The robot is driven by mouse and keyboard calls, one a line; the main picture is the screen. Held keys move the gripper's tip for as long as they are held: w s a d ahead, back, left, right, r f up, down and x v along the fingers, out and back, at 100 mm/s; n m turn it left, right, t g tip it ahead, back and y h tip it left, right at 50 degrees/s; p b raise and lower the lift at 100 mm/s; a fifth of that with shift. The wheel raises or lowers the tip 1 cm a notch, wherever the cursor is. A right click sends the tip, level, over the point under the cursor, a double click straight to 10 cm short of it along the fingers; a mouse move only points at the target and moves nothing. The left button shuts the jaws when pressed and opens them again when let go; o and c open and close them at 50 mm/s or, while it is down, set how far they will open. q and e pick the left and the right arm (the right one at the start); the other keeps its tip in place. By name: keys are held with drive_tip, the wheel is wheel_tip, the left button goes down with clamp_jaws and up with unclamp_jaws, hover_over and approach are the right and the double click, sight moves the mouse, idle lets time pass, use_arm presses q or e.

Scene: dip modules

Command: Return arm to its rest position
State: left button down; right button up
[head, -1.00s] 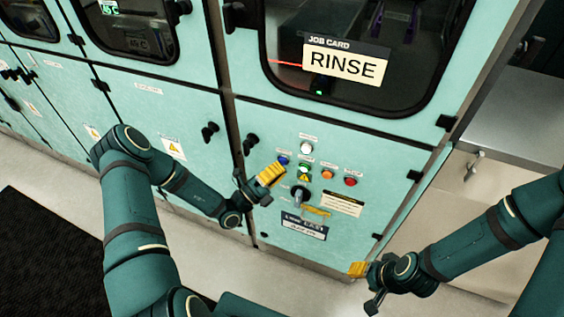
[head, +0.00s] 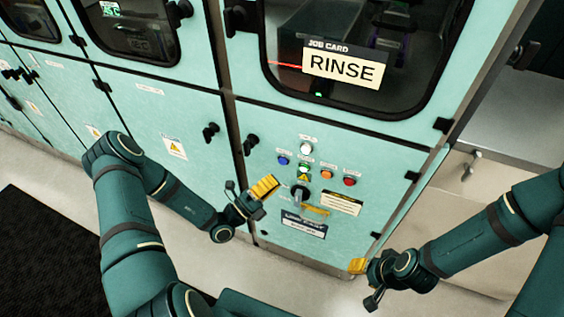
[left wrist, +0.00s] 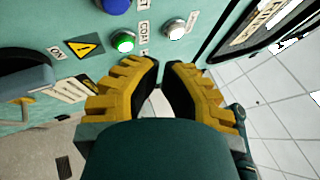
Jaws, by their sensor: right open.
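My left gripper (head: 264,187) has yellow fingers and hangs in front of the teal cabinet's control panel, left of the rotary knob (head: 299,192). In the left wrist view its fingers (left wrist: 162,68) lean close together with a narrow empty gap between the tips. Nothing is held in it. The blue button (head: 283,160), white button (head: 306,149) and green button (head: 304,168) are uncovered and apart from the fingers. My right gripper (head: 357,266) is low at the right, by the cabinet's lower right corner, open, with its fingers seen only in part.
A window above carries a job card (head: 345,66) reading RINSE. An orange button (head: 327,174) and a red button (head: 350,180) are on the panel. Black door handles (head: 210,132) stick out left of it. A dark mat (head: 45,255) lies on the floor at left.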

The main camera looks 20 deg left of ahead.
idle(0.4)
use_arm(q)
drive_tip(key=s+d+f+m+g+h, duration=0.2)
drive_tip(key=s+d+m+g+h, duration=0.5)
drive_tip(key=d+m+g, duration=0.6)
drive_tip(key=s+f+m+g+y, duration=0.7)
drive_tip(key=s+m+g+y, duration=0.2)
drive_tip(key=s+m, duration=0.55)
drive_tip(key=w+a+m+t+y, duration=0.2)
drive_tip(key=w+m+t+y, duration=0.3)
drive_tip(key=m, duration=1)
drive_tip(key=w+y, duration=0.1)
drive_tip(key=w, duration=0.2)
drive_tip(key=shift+w+a+r, duration=0.15)
drive_tip(key=shift+w+r, duration=0.1)
drive_tip(key=shift+w, duration=0.1)
